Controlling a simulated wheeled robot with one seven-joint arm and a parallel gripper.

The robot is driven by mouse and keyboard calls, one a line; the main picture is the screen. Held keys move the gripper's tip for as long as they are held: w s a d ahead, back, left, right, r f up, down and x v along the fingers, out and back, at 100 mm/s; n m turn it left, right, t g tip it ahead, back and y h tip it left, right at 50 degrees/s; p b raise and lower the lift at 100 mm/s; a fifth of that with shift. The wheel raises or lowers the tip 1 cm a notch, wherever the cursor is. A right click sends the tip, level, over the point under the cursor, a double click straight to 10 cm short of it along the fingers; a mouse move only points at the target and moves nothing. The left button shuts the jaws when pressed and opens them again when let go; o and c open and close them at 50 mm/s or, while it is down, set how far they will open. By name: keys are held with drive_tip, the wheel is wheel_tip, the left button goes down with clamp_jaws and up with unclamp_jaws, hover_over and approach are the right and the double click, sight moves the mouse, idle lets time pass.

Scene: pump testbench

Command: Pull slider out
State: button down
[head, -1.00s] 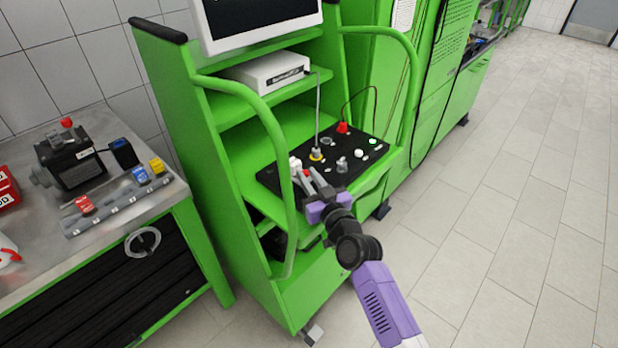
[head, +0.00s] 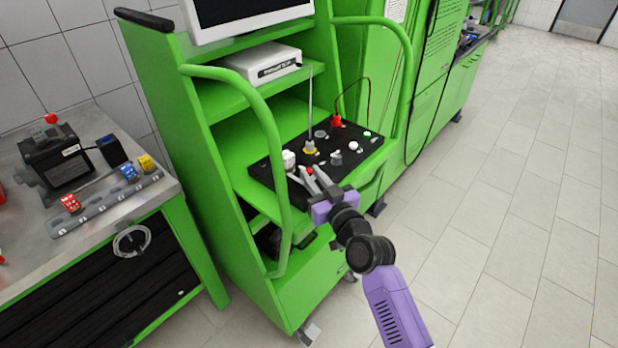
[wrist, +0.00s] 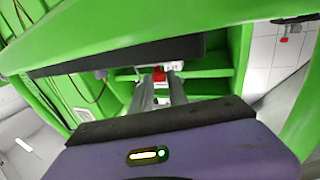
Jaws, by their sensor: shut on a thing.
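A black panel (head: 264,173) with knobs and connectors lies on the green cart's shelf. My gripper (head: 305,173) is at the panel's front left, with its two grey fingers around a small red piece (head: 310,170). I take this piece for the slider's end. In the wrist view the red piece (wrist: 159,74) shows between the grey fingertips (wrist: 160,92). The fingers hide most of what they hold, and I cannot make out the slider's body.
A green tubular handle (head: 275,150) rises left of my gripper; another (head: 403,100) is on the right. A thin upright rod (head: 309,108) and a red connector (head: 337,121) with a cable are on the panel. A workbench (head: 160,200) stands left. Floor is clear at right.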

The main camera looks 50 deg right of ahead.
drive_tip(key=shift+s, duration=0.1)
drive_tip(key=c, duration=1.3)
unclamp_jaws()
drive_tip(key=shift+s, duration=0.1)
drive_tip(key=b+v, duration=0.2)
drive_tip(key=v, duration=0.5)
drive_tip(key=shift+s+a+b, duration=0.15)
drive_tip(key=shift+s+b, duration=0.15)
drive_tip(key=shift+s, duration=0.05)
